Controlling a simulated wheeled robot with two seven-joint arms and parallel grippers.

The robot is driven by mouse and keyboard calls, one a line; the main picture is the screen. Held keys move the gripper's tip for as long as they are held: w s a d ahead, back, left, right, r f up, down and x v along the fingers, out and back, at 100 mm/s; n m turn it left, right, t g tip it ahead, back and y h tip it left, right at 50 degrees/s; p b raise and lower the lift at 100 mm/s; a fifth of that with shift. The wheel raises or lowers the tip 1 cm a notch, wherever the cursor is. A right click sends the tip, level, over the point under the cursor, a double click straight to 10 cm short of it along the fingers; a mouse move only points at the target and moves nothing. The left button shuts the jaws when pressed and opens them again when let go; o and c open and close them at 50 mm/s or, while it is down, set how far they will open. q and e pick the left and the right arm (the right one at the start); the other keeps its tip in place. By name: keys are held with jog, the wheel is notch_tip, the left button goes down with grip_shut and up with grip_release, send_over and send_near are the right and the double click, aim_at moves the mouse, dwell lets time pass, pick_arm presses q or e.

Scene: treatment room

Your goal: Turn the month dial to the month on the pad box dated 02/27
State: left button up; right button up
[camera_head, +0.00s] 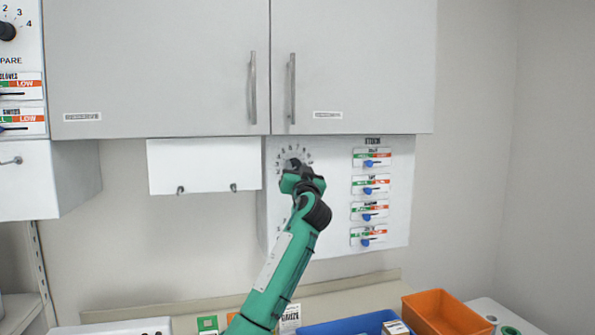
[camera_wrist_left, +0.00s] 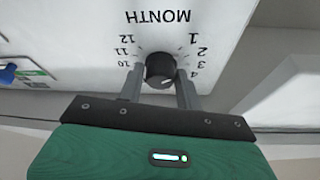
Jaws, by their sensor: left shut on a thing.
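The month dial (camera_wrist_left: 160,69) is a black round knob on a white panel (camera_wrist_left: 75,30), with MONTH printed beside it and numbers around it. In the left wrist view the numbers appear upside down; 10, 11, 12 and 1 to 4 show. A pale mark shows on the knob's edge nearest the gripper. My left gripper (camera_wrist_left: 161,77) is shut on the knob, one finger on each side. In the head view the gripper (camera_head: 295,172) covers the knob. Small boxes stand on the counter, one white (camera_head: 290,318) and one green and white (camera_head: 208,324); no date is readable. My right gripper is not in view.
Grey cupboards (camera_head: 160,60) hang above the panel. Blue sliders (camera_head: 369,190) line its right side. A white hooked board (camera_head: 205,165) hangs to the left. Below are an orange bin (camera_head: 440,312) and a blue bin (camera_head: 345,326). Another black dial (camera_head: 7,31) is at upper left.

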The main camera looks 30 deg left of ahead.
pick_arm(q)
jog(key=shift+m+t+h+p, duration=0.3)
jog(key=shift+m+h+p, duration=0.35)
jog(key=shift+m, duration=1.05)
jog(key=shift+h, duration=0.25)
jog(key=o, duration=1)
jog(key=shift+s, duration=0.1)
